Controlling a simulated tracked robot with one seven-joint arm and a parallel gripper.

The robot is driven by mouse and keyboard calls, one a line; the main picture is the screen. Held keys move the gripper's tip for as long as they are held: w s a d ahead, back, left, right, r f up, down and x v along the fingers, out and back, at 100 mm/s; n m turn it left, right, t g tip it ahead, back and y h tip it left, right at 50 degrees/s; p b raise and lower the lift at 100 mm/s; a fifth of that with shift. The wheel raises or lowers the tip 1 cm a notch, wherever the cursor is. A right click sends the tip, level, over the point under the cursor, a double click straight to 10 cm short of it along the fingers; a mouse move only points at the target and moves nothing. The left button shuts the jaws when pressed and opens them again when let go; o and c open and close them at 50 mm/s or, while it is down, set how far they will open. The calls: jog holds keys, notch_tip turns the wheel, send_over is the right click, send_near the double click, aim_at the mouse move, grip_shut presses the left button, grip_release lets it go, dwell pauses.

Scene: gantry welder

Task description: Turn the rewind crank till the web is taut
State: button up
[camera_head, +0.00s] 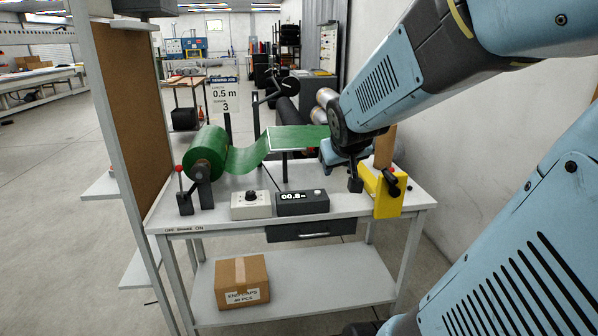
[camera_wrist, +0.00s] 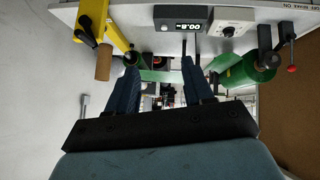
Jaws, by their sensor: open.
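The green web (camera_head: 247,158) runs from the green roll (camera_head: 205,150) at the left and sags before a flat green plate (camera_head: 297,138). Its right end passes behind my gripper (camera_head: 335,155), above the bench's right part. The web also shows as a green strip in the wrist view (camera_wrist: 155,76). In the wrist view my gripper (camera_wrist: 161,66) is open, its dark fingers apart with nothing held. A yellow bracket (camera_head: 385,194) with a tan cylinder (camera_head: 384,148) and a red-tipped knob stands just right of my gripper; in the wrist view the cylinder (camera_wrist: 103,64) is left of the fingers. I cannot tell clearly which part is the crank.
A dial box (camera_head: 251,205) and a display box (camera_head: 302,202) sit at the bench's front. A red-knobbed brake lever (camera_head: 182,190) stands by the roll. A brown board (camera_head: 130,120) rises at left, a wall at right. A cardboard box (camera_head: 242,281) is on the lower shelf.

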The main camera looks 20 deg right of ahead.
jog(key=w+d+f+t+h, duration=0.1)
jog(key=w+d+f, duration=0.35)
jog(key=d, duration=0.45)
jog(key=m+t, duration=0.2)
jog(key=t, duration=0.6)
send_near(391, 178)
jog(key=x, duration=0.8)
jog(key=d+f+x, duration=0.1)
jog(key=x, duration=0.3)
jog(key=shift+c, duration=0.5)
grip_shut()
